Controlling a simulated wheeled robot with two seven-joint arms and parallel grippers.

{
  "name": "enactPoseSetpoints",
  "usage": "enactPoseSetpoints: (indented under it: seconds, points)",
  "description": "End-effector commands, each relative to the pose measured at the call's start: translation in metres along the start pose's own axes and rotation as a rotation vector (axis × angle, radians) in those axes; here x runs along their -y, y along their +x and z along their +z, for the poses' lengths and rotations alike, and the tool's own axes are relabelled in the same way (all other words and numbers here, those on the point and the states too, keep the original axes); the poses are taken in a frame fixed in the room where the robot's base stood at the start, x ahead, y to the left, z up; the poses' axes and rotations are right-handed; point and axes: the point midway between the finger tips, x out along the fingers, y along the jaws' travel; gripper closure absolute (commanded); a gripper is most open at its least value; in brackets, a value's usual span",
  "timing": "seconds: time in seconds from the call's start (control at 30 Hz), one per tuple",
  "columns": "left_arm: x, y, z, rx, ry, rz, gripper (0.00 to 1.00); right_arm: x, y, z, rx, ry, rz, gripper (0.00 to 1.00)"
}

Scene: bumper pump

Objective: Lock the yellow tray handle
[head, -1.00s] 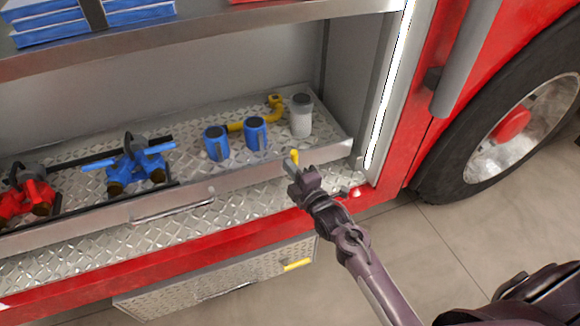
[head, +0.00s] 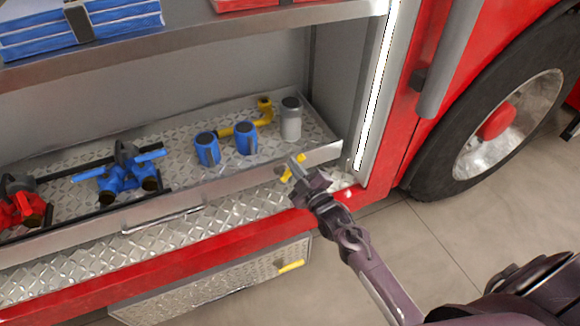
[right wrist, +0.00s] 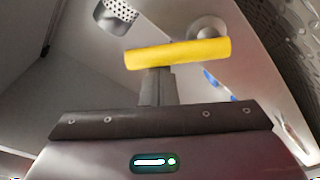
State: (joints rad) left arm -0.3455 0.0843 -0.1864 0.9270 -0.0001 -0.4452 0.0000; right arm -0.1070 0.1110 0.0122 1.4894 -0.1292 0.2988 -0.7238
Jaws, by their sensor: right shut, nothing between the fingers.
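The yellow tray handle (head: 287,174) is a short bar on the front right of the metal tray (head: 225,184). It lies on a slant in the head view, partly covered by my fingertips. In the right wrist view the yellow handle (right wrist: 190,52) crosses nearly level, just beyond my fingertips, with a round metal mount behind it. My right gripper (head: 296,166) is shut and empty, with its tips at the middle of the handle. The right gripper (right wrist: 157,85) also shows from behind in the wrist view. I cannot tell whether it touches the handle. My left gripper is not in view.
The tray carries blue fittings (head: 246,138), a grey cylinder (head: 291,120), a yellow pipe (head: 264,112) and blue and red valves. A shelf (head: 200,35) hangs above. A lower drawer (head: 215,280) has another yellow handle (head: 291,266). A wheel (head: 505,120) stands right.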

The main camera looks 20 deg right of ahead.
Motion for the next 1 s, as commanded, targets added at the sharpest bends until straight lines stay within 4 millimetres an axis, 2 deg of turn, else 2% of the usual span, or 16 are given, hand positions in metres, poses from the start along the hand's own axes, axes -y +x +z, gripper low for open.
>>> enactPoseSetpoints:
  seconds: [0.7, 0.83, 1.0]
  points:
    - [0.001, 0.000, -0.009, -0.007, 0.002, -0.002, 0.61, -0.001, -0.005, 0.037, 0.002, 0.640, 0.090, 1.00]
    - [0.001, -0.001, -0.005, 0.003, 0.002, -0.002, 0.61, 0.000, -0.006, 0.042, 0.002, 0.720, 0.102, 1.00]
    - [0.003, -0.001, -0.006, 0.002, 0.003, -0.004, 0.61, 0.002, -0.006, 0.045, 0.001, 0.717, 0.100, 1.00]
